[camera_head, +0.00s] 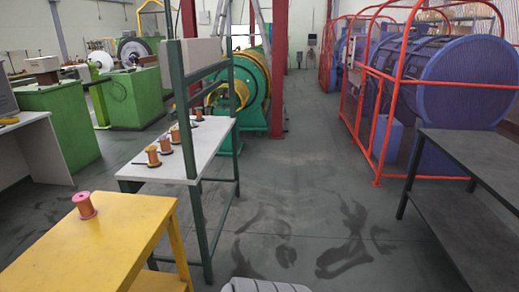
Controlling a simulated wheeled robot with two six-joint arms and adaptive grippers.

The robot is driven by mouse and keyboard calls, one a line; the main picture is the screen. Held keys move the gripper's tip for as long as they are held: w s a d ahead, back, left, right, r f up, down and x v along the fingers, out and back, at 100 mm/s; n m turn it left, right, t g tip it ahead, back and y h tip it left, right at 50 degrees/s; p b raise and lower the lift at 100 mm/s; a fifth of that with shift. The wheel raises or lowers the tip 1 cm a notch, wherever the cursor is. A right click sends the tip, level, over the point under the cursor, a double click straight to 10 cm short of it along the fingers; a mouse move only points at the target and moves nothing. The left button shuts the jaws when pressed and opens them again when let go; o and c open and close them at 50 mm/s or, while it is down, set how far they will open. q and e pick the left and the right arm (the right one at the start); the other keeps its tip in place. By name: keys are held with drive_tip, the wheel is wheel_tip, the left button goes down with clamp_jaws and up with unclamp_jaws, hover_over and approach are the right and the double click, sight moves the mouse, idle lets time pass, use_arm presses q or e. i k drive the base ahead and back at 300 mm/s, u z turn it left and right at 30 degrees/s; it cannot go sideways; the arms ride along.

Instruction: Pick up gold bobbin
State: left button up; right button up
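Several small bobbins stand in a row on a white-topped bench with a dark green frame, left of the middle. A pink bobbin (83,205) stands upright alone on a yellow table. Neither of my grippers is in view.
The yellow table (100,242) is at the front left, and the white bench (190,160) with tall green posts stands behind it. A dark table (470,160) is at the right. A red guard frame (378,150) surrounds blue machinery. The middle floor (300,190) is clear.

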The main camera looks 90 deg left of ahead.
sight(154, 160)
drive_tip(key=u, duration=2.85)
drive_tip(key=i, duration=2.7)
drive_tip(key=u, duration=2.2)
drive_tip(key=i, duration=0.3)
drive_tip(key=z, duration=1.25)
